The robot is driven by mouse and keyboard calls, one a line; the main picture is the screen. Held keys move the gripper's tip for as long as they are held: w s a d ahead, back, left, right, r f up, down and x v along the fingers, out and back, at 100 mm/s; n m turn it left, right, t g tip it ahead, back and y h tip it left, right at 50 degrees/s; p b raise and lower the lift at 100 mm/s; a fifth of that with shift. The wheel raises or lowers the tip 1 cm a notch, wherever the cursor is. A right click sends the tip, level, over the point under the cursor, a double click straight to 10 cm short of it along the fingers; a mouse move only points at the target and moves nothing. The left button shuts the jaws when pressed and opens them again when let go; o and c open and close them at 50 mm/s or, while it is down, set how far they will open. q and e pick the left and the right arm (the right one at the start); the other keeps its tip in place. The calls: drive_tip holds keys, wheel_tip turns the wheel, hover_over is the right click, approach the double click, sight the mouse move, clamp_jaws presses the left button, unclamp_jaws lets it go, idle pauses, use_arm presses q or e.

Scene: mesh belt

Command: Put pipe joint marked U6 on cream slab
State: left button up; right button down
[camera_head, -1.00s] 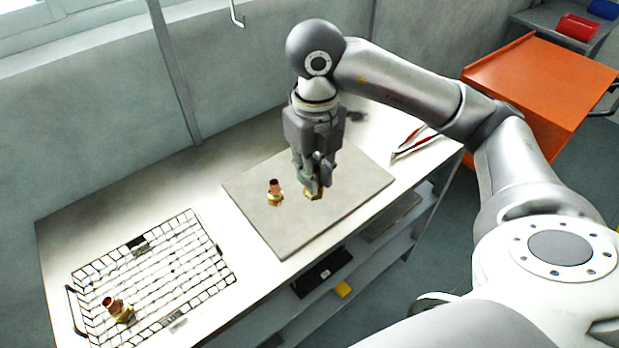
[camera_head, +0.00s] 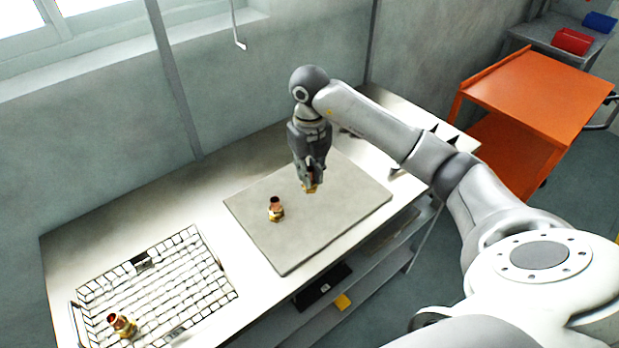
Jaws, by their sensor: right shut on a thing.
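The cream slab (camera_head: 315,237) lies flat on the bench. One brass and copper pipe joint (camera_head: 276,209) stands on the slab, left of my right gripper. My right gripper (camera_head: 310,184) points down over the back part of the slab and is shut on another brass pipe joint (camera_head: 310,189), mostly hidden by the fingers. I cannot tell whether that joint touches the slab. A third pipe joint (camera_head: 122,326) leans in the wire mesh basket at the lower left. No U6 marking can be read on any joint. My left gripper is not in view.
The wire mesh basket (camera_head: 190,286) sits on the bench (camera_head: 190,207) at the left. Pliers lie partly hidden behind my right arm. An orange cart (camera_head: 545,85) stands at the right. The slab's front and right are clear.

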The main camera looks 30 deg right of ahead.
drive_tip(key=shift+w+d+f+p, duration=0.15)
drive_tip(key=shift+w+f+p, duration=0.2)
drive_tip(key=shift+f, duration=0.2)
wheel_tip(320, 180, down, 2)
drive_tip(key=shift+f+p, duration=0.1)
drive_tip(key=shift+p, duration=0.55)
drive_tip(key=shift+f, duration=0.2)
drive_tip(key=shift+f, duration=0.1)
drive_tip(key=shift+f, duration=0.15)
drive_tip(key=c, duration=1.4)
unclamp_jaws()
drive_tip(key=shift+s, duration=0.1)
